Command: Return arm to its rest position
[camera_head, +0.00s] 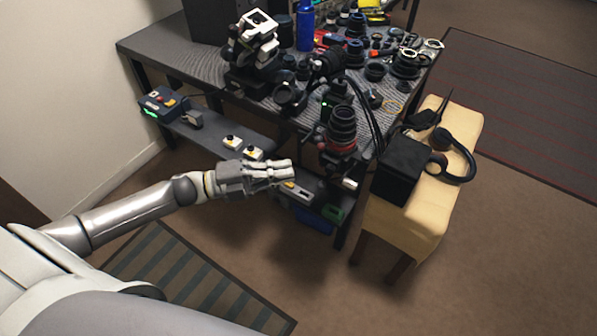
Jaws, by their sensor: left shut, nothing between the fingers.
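My left arm (130,212) comes in from the left and reaches out over the floor toward the workbench. My left gripper (289,171) is shut and empty. It is in front of the bench's lower shelf in the picture and covers part of it. I cannot tell whether it touches anything there. My right arm and right gripper are not in the picture.
A dark workbench (160,52) holds several lens parts, a white-and-black device (256,35) and a blue bottle (305,30). A lower shelf (205,142) carries small boxes. A yellow-covered stool (425,215) with headphones (461,160) stands right. Floor is open at front right.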

